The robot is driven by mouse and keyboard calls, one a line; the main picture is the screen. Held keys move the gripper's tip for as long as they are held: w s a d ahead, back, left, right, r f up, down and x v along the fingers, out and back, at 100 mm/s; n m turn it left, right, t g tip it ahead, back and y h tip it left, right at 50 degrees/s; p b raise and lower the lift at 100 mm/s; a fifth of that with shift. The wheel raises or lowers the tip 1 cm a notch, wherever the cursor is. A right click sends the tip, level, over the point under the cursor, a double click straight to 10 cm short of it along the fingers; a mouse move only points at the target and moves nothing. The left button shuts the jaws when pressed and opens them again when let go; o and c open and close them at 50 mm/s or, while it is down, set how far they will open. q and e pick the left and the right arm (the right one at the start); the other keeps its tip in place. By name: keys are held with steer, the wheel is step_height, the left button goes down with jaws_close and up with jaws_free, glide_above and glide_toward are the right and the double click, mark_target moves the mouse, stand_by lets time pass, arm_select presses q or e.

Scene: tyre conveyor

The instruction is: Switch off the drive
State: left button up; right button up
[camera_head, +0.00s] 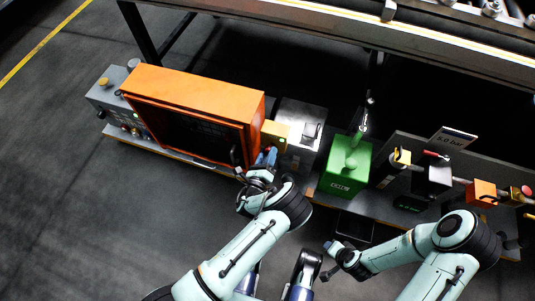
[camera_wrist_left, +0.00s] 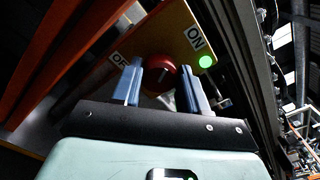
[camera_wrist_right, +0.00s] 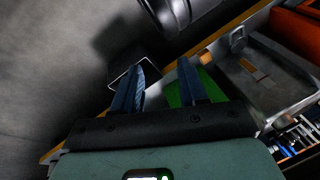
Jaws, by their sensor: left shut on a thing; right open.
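The drive switch is a red knob (camera_wrist_left: 160,72) on a yellow plate (camera_wrist_left: 188,38) marked ON and OFF in the left wrist view. A green lamp (camera_wrist_left: 205,62) glows beside the ON label. My left gripper (camera_wrist_left: 161,70) has its blue fingers on either side of the knob, shut on it. In the head view the yellow plate (camera_head: 275,132) sits right of the orange cabinet, with my left gripper (camera_head: 267,157) in front of it, hiding the knob. My right gripper (camera_head: 331,259) is open and empty, low in front of the bench; its fingers are apart in the right wrist view (camera_wrist_right: 161,67).
The open orange cabinet (camera_head: 200,88) stands close left of the left gripper. A grey metal box (camera_head: 300,118) and a green box (camera_head: 346,168) stand to the right. A dark panel with valves (camera_head: 438,174) is further right. The conveyor frame (camera_head: 350,32) runs behind. The floor in front is clear.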

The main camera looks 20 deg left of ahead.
arm_select(q)
steer(key=shift+f+n+p, duration=0.2)
steer(key=shift+n+p, duration=0.3)
steer(key=shift+n, duration=2.65)
steer(key=shift+f+n+p, duration=0.15)
steer(key=shift+n+p, duration=0.3)
steer(key=shift+n, duration=2.7)
arm_select(e)
steer(key=shift+g, duration=0.5)
steer(key=shift+s+a+r, duration=0.3)
steer(key=shift+s+r, duration=0.05)
steer(key=shift+s, duration=0.2)
steer(key=shift+s+a+r, duration=0.3)
steer(key=shift+s+r, duration=0.1)
steer(key=shift+s, duration=0.2)
steer(key=shift+s+a+r, duration=0.3)
steer(key=shift+s+r, duration=0.05)
steer(key=shift+s, duration=0.2)
arm_select(q)
steer(key=o, duration=1.1)
steer(key=shift+c, duration=0.2)
steer(key=shift+s, duration=0.1)
